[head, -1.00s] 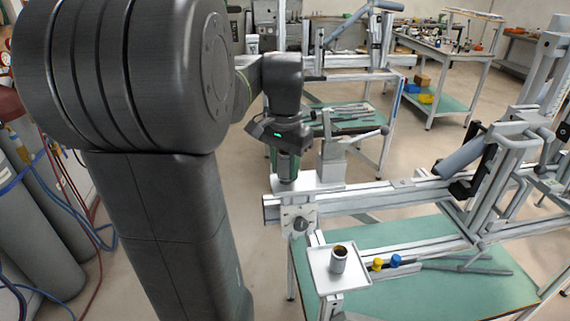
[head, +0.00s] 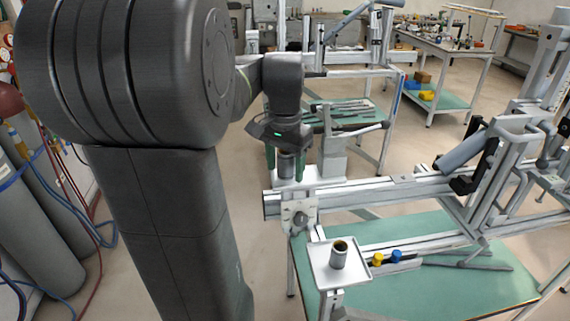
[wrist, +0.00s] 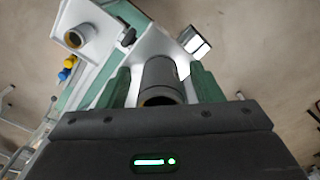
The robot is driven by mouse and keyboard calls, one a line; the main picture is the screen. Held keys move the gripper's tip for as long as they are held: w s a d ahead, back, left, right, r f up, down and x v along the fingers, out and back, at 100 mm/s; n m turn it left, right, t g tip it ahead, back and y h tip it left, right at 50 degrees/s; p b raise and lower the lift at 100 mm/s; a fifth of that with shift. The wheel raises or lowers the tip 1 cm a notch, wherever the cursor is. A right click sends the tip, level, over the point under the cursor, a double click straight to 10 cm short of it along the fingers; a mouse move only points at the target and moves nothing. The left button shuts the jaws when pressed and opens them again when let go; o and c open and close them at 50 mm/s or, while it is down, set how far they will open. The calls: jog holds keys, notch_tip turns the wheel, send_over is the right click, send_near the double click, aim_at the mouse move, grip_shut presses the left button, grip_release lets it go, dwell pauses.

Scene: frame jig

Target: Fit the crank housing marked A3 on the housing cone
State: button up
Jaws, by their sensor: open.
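A grey cylindrical housing (head: 287,163) stands upright at the near left end of the jig frame, over a pale plate (head: 318,182). My gripper (head: 288,171) is open, with its green fingers on either side of this housing. In the wrist view the housing (wrist: 158,76) lies between the spread fingers (wrist: 160,70), with gaps visible. A second grey cylinder (head: 338,258) with a dark, yellowish opening stands on a small white tray (head: 322,270); it also shows in the wrist view (wrist: 75,38). No A3 mark is readable. The housing cone is hidden, so seating cannot be told.
A yellow part (head: 377,259) and a blue part (head: 396,256) lie right of the tray. The jig's rail (head: 375,194) and grey clamp (head: 465,150) extend right. A green table (head: 440,290) lies below. Gas cylinders (head: 38,215) stand left.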

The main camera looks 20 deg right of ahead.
notch_tip(320, 180, up, 14)
dwell(0.6)
jog(key=shift+f, duration=0.15)
notch_tip(320, 180, down, 14)
jog(key=shift+r, duration=0.3)
dwell(0.4)
jog(key=shift+r, duration=0.1)
notch_tip(320, 180, up, 13)
notch_tip(320, 180, down, 14)
jog(key=shift+r, duration=0.25)
notch_tip(320, 180, up, 5)
jog(key=p, duration=0.2)
jog(key=shift+p, duration=0.4)
